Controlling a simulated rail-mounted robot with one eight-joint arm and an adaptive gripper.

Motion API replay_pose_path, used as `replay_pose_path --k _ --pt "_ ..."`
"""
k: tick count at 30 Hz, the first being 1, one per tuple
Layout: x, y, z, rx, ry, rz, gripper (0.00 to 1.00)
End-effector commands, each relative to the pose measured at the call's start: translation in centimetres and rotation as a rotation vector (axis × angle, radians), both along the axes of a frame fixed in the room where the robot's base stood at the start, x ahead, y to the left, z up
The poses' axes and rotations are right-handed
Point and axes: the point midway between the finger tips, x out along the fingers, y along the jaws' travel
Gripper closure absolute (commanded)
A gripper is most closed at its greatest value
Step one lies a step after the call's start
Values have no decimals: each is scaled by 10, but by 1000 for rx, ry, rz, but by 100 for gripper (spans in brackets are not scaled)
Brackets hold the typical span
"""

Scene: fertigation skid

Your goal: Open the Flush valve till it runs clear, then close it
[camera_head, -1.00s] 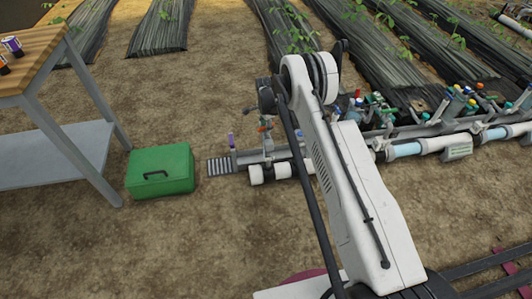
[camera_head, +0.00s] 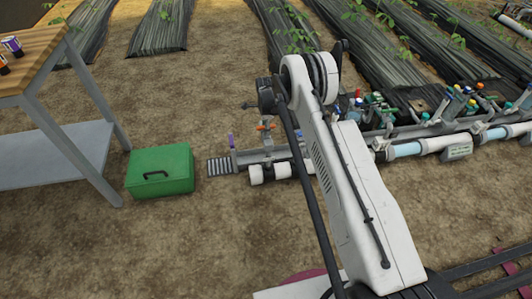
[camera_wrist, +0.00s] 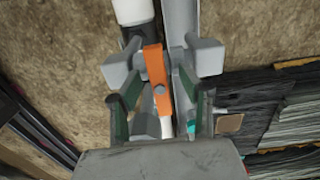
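An orange lever handle (camera_wrist: 157,80) with a grey bolt shows in the wrist view, lying roughly lengthwise along the pipework. It also shows as a small orange spot in the head view (camera_head: 264,127), at the left end of the skid. No label is readable, so I cannot confirm that it is the Flush valve. My gripper (camera_wrist: 163,66) is open, with one grey fingertip on each side of the handle and gaps visible between. In the head view my gripper is too small and partly hidden to make out clearly. No water flow is visible.
A white pipe section (camera_wrist: 133,10) and a teal part (camera_wrist: 190,127) are near the handle. A green box (camera_head: 160,170) sits on the soil left of the skid, beside a wooden-topped bench (camera_head: 30,52). More pipework with coloured valves (camera_head: 455,105) extends right. Soil in front is clear.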

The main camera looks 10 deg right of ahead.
Motion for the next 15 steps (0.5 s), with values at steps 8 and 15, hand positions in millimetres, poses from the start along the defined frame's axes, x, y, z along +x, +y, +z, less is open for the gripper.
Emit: replay_pose_path --k 8,15 --pt "0 0 28 0 0 1 61" --pt "0 0 58 0 0 1 61"
